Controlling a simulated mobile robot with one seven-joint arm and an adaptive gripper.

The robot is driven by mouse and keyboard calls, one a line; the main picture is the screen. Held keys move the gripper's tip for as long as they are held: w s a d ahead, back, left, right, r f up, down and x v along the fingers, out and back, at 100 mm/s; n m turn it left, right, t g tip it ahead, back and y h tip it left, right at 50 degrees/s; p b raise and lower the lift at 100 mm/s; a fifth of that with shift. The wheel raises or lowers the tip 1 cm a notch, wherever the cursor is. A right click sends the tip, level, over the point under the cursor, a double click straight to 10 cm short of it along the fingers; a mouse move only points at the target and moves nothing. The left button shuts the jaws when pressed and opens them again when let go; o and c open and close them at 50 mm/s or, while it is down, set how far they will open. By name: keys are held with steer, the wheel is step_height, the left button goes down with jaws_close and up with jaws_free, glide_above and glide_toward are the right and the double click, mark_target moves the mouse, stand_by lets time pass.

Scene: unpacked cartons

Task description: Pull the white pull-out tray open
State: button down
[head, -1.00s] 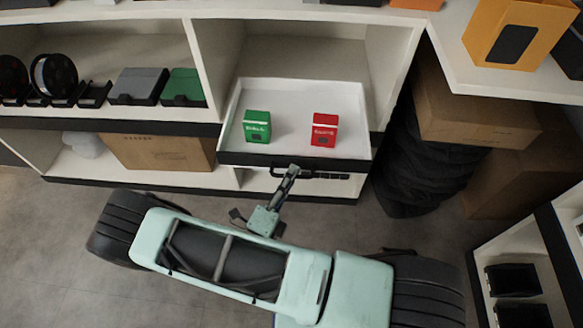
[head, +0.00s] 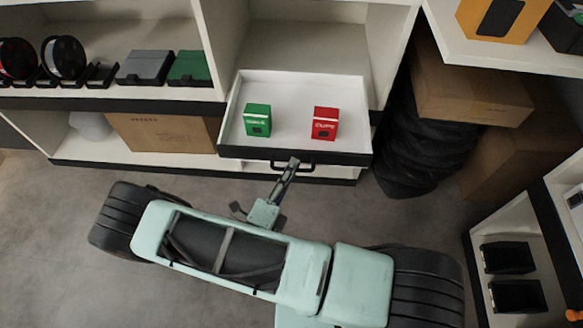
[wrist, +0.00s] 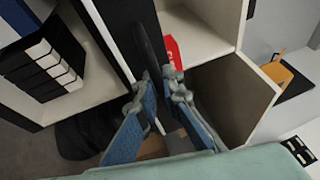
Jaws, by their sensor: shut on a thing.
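The white pull-out tray (head: 290,97) sticks out from the shelf unit in the head view, with a dark front edge and a dark bar handle (head: 305,166). A green box (head: 257,121) and a red box (head: 325,124) stand upright in it. My gripper (head: 291,166) is at the handle's left part, shut on it. In the wrist view, the blue fingers of my gripper (wrist: 163,92) close around the dark handle (wrist: 150,50). Part of the red box (wrist: 172,50) shows behind them. The exact contact is partly hidden.
Black stacked tyres (head: 405,150) and cartons (head: 470,90) stand right of the tray. A lower shelf with black bins (head: 508,257) is at the right. Spools (head: 63,58) and cases sit on the left shelf. Grey floor lies between my base and the shelf.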

steer(key=c, duration=2)
jaws_free()
steer(key=shift+c, duration=0.2)
steer(key=shift+r, duration=0.1)
